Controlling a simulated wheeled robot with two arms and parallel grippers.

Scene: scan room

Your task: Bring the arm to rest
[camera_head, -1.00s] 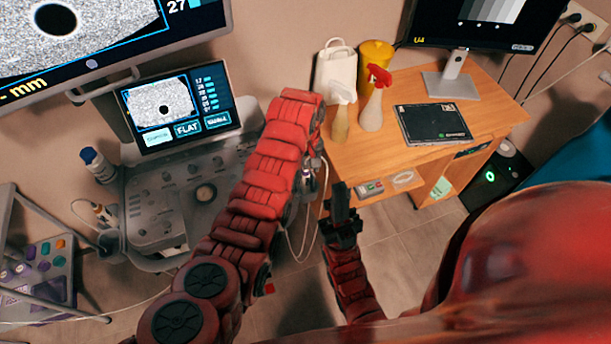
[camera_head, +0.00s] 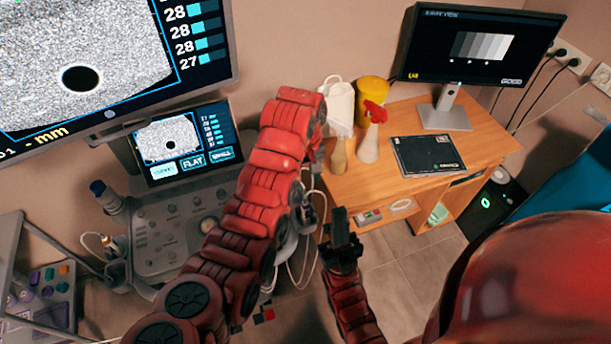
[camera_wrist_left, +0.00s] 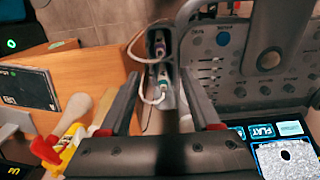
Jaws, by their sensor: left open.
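My left arm (camera_head: 262,185) reaches up and bends over beside the ultrasound console (camera_head: 165,235). Its gripper is mostly hidden behind the forearm in the head view. In the left wrist view my left gripper (camera_wrist_left: 160,76) has its two fingers wide apart, with nothing held between them. Beyond the fingers, probes (camera_wrist_left: 162,78) with white cables sit in a holder at the console's side. My right gripper (camera_head: 341,232) is lower, over the floor in front of the wooden desk, with no object seen in it. Its fingers look close together, but their gap is unclear.
A large screen (camera_head: 120,60) hangs at left. Open floor (camera_head: 405,255) lies before the desk.

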